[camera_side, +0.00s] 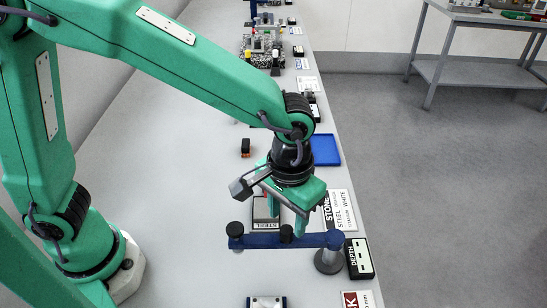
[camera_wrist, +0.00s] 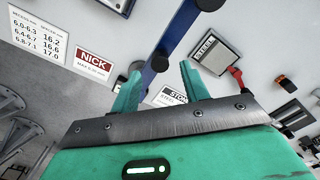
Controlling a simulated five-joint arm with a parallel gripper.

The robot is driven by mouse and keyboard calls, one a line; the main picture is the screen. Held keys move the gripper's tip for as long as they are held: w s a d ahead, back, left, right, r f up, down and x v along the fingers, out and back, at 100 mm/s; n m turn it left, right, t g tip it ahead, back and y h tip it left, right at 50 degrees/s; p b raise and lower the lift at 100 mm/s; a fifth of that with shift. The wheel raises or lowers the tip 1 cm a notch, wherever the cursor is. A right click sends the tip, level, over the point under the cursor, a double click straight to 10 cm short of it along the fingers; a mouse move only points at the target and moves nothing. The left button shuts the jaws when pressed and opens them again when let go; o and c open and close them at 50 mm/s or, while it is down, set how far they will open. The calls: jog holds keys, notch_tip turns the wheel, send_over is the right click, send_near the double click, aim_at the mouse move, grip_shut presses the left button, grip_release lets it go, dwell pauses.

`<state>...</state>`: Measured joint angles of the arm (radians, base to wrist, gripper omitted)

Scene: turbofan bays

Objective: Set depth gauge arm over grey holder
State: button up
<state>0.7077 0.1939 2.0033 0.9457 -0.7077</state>
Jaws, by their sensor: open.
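The depth gauge arm is a blue bar (camera_side: 262,241) with black knobs, its right end on a grey round post (camera_side: 328,262). A grey plate in a dark frame labelled STEEL (camera_side: 265,211) lies just behind the bar; I take it as the grey holder. It also shows in the wrist view (camera_wrist: 217,50), apart from the bar. My gripper (camera_side: 287,224) is open, fingers down close to the bar's middle knob. In the wrist view my gripper (camera_wrist: 158,88) has the blue bar (camera_wrist: 176,38) passing between its fingers. Contact is unclear.
A DEPTH-marked box (camera_side: 360,259), a STONE card (camera_side: 341,211) and a NICK card (camera_side: 358,300) lie along the right edge. Another pale block (camera_side: 266,302) is at the bottom. A blue tray (camera_side: 325,150) and small orange-black block (camera_side: 246,147) are farther back. The bench's left is clear.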

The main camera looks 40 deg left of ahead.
aim_at(287, 229)
jog(key=shift+f, duration=1.95)
grip_shut()
